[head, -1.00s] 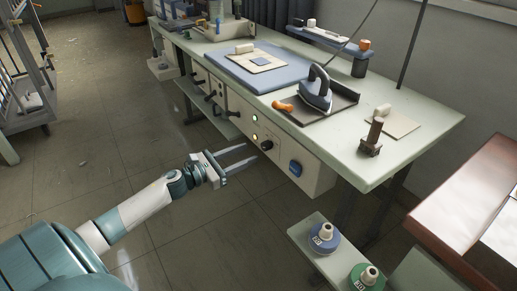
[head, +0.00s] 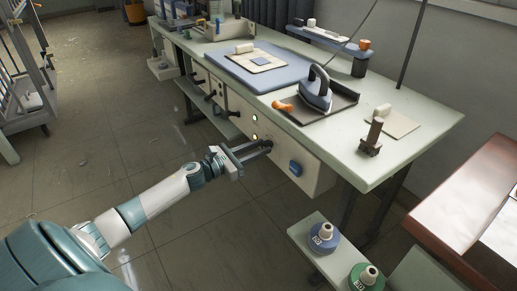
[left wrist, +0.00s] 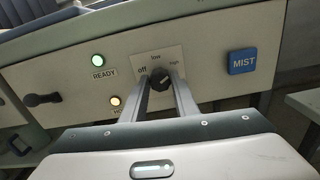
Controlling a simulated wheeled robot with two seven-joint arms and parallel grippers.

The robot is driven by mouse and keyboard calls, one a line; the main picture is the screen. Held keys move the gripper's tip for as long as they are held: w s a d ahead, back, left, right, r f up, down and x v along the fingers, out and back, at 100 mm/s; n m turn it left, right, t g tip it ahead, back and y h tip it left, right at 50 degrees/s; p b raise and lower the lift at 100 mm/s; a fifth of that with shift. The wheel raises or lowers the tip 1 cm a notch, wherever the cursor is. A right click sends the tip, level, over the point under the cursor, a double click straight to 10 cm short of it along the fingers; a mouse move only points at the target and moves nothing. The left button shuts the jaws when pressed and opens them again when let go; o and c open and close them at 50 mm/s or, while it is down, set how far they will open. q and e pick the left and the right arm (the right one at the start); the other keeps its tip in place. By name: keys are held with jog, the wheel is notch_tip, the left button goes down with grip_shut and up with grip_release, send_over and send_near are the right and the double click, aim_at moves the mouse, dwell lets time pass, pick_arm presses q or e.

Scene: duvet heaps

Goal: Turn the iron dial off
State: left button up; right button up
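The black iron dial (left wrist: 160,80) sits on a white plate marked off, low and high, on the front panel of the ironing table. Its pointer seems turned toward the high side, though the mark is small. My left gripper (head: 262,147) reaches the panel at the dial, which its fingers partly hide in the head view. In the left wrist view my left gripper (left wrist: 160,85) is open, with one finger on each side of the dial. I cannot tell whether they touch it. The iron (head: 317,90) stands on its dark rest above. My right gripper is out of view.
A blue MIST button (left wrist: 243,61) is right of the dial. A green READY lamp (left wrist: 97,60) and an amber lamp (left wrist: 115,101) are to the left. Spools (head: 322,238) stand on a low shelf at lower right.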

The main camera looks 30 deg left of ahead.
pick_arm(q)
jog(key=c, duration=0.5)
jog(key=shift+o, duration=0.3)
